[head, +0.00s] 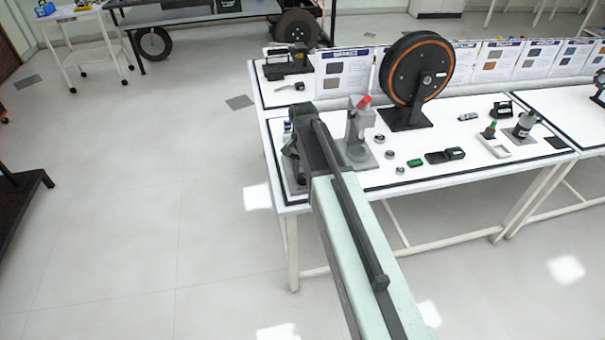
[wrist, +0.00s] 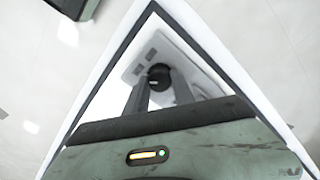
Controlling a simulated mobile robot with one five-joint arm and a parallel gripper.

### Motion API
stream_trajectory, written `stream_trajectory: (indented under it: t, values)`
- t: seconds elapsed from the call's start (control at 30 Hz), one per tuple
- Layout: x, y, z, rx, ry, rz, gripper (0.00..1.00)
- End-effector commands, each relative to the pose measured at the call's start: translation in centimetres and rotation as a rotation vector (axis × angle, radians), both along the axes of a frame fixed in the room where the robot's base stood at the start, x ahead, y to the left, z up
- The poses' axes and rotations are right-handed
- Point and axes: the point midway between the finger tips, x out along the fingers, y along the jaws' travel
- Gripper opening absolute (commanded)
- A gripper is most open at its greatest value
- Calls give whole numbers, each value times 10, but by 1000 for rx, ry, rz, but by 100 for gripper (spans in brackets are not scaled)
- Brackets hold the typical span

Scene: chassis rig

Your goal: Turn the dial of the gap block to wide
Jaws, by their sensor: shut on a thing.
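In the wrist view, the gap block (wrist: 139,72) is a pale grey plate with dark rectangular marks, lying near the table corner. Its dial (wrist: 159,71) is a small round black knob with a light mark on it. My gripper (wrist: 161,86) is shut on the dial, with one finger on each side. In the head view, my arm reaches over the table's near left corner and hides the dial and most of the block. Which setting the dial points to cannot be read.
On the white table (head: 480,160), a grey press with a red handle (head: 361,125) stands just right of my arm. Small metal rings (head: 390,154), a black tray (head: 445,155) and a large black wheel on a stand (head: 416,68) are farther right.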

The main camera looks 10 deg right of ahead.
Motion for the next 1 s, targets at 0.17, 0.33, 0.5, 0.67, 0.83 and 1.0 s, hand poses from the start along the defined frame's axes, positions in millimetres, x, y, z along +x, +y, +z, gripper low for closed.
stream_trajectory:
  t: [0.17, 0.33, 0.5, 0.67, 0.83, 1.0]
  values:
    - [0, 1, 0, 2, 1, 2, 33]
    - [0, 0, 0, 1, 0, 1, 52]
    - [0, 0, 0, 1, 0, 1, 52]
    - [0, 0, 8, 1, 0, 1, 52]
    - [0, 0, 33, 1, 0, 1, 52]
    - [0, 0, 65, 1, 0, 1, 52]
